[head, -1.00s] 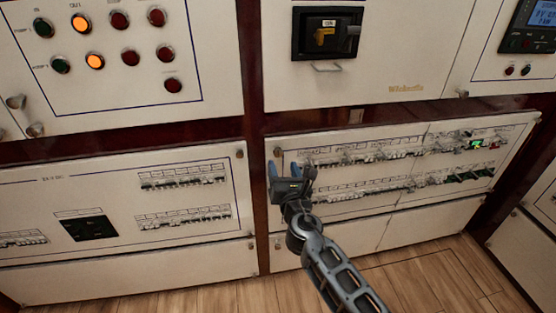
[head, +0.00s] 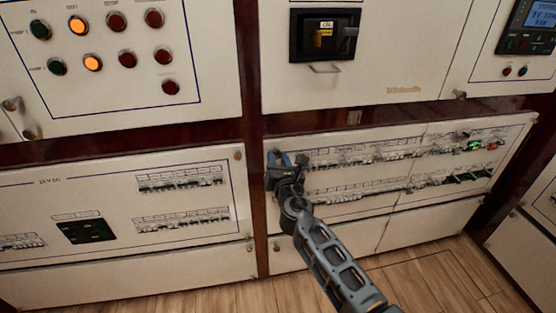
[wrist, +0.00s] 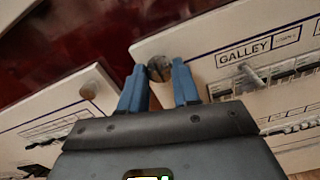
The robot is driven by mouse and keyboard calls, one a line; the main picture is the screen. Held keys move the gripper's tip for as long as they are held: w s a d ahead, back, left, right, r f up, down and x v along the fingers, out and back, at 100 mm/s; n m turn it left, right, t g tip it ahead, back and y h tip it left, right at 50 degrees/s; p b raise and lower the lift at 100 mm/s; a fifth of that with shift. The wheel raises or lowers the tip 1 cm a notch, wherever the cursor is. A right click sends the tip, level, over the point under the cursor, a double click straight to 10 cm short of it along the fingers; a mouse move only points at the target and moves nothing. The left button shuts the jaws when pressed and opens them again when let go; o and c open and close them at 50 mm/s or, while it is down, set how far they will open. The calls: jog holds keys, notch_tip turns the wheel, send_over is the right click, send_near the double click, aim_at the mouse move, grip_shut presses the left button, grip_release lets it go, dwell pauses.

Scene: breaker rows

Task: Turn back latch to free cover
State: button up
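The latch (wrist: 158,69) is a small dark round knob at the upper left corner of the white breaker panel (head: 340,205), the one labelled GALLEY in the wrist view. My gripper (wrist: 157,66) has its two blue fingertips apart, one on each side of the latch in that view. I cannot tell whether the fingers touch it. In the head view my gripper (head: 279,160) is at this same panel corner and hides the latch. The panel cover lies flat in the cabinet front.
Rows of breaker switches (head: 380,152) with small protruding levers run right of my gripper. A dark red frame post (head: 257,200) separates this panel from the left one (head: 100,220). A black switch box (head: 323,35) is above. Wooden floor lies below.

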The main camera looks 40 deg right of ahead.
jog(key=c, duration=0.5)
jog(key=shift+m, duration=0.4)
jog(key=shift+f+m+b, duration=0.1)
jog(key=shift+m+b, duration=0.6)
jog(key=shift+m, duration=0.2)
jog(key=m+b, duration=0.2)
jog(key=m, duration=0.2)
jog(key=shift+m, duration=0.3)
jog(key=m+b, duration=0.2)
jog(key=m, duration=0.3)
jog(key=shift+b, duration=0.4)
jog(key=m+b, duration=0.2)
jog(key=m, duration=0.3)
jog(key=shift+m+b, duration=0.3)
jog(key=shift+b, duration=0.1)
